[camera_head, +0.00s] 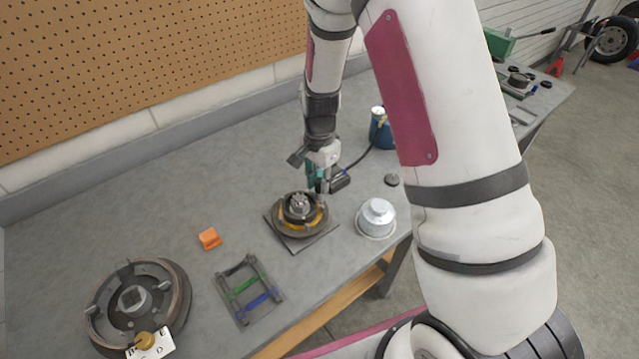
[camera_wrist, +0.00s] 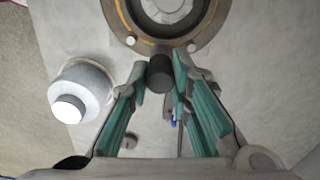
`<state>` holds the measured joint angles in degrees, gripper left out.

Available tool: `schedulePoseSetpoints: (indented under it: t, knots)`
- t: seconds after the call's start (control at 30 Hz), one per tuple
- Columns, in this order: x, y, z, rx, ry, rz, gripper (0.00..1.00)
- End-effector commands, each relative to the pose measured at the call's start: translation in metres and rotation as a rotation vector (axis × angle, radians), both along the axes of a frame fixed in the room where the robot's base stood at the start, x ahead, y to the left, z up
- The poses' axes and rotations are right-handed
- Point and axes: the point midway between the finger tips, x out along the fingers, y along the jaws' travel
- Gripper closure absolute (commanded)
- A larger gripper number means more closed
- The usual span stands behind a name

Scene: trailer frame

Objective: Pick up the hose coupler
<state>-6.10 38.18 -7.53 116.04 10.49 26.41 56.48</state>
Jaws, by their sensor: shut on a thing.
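My gripper (camera_head: 320,184) is over the workbench, just behind the round hub assembly with a yellow ring (camera_head: 315,216). In the wrist view its teal fingers (camera_wrist: 160,74) are closed on a small dark cylinder (camera_wrist: 159,77), which I take for the hose coupler. The cylinder sits between the fingertips, close to the rim of the round assembly (camera_wrist: 128,18). I cannot tell whether it touches the rim or the bench. In the head view the coupler is too small and covered to make out clearly.
A silvery capped container (camera_head: 377,217) stands right of the assembly, with a small dark disc (camera_head: 391,180) behind it. A blue can (camera_head: 380,133) stands farther back. An orange block (camera_head: 209,239), a dark rack (camera_head: 248,290) and a brake drum (camera_head: 138,302) lie left. Bench at back left is clear.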

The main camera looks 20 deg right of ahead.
Motion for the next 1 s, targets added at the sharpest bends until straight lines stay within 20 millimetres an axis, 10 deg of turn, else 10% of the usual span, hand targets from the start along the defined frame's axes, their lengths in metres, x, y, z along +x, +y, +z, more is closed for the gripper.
schedulePoseSetpoints:
  t: [0.3,1.0]
  knots:
    - [0.002,0.000,0.032,0.000,-0.005,0.001,1.00]
    - [-0.097,-0.114,0.046,-0.001,-0.001,-0.004,1.00]
